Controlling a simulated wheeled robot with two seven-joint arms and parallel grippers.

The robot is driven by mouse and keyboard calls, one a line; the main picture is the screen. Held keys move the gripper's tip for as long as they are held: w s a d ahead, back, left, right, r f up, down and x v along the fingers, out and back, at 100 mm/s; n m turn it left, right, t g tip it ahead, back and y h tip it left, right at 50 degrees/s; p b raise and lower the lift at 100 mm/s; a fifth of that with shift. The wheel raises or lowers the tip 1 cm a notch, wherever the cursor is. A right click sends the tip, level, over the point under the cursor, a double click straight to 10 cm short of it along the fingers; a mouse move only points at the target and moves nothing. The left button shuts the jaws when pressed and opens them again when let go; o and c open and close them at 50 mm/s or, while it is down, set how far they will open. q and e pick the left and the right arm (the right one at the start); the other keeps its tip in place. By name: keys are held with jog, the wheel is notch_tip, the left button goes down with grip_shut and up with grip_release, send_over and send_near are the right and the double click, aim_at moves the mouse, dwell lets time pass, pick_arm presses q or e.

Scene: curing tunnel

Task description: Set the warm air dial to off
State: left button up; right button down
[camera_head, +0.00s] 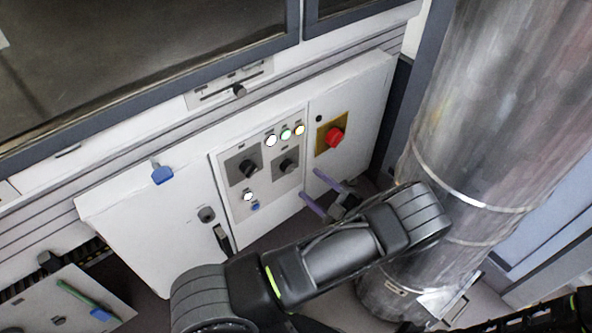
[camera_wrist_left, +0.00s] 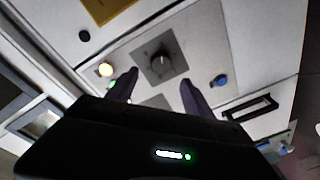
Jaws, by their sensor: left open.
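Two dark dials sit on grey plates on the white control panel: the left dial (camera_head: 247,167) and the right dial (camera_head: 287,165). Their labels are too small to read, so I cannot tell which one is the warm air dial. My left gripper (camera_head: 320,193) is open and empty, low in front of the panel and right of both dials in the head view. In the left wrist view one dark dial (camera_wrist_left: 160,63) shows beyond and between the open fingers of this gripper (camera_wrist_left: 158,90), apart from them. Its setting is not readable. My right gripper is not in view.
Lit lamps (camera_head: 286,133) sit above the right dial. A red stop button (camera_head: 335,136) stands on a yellow plate to their right. A blue button (camera_head: 255,205) is below the left dial. A large metal duct (camera_head: 490,100) rises at the right, close to my left arm.

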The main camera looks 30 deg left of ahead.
aim_at(291, 169)
pick_arm(q)
jog(key=a, duration=0.2)
jog(key=w+a, duration=0.1)
jog(key=a, duration=0.4)
jog(key=shift+w+a, duration=0.2)
jog(key=shift+a, duration=0.15)
grip_shut()
dwell(0.4)
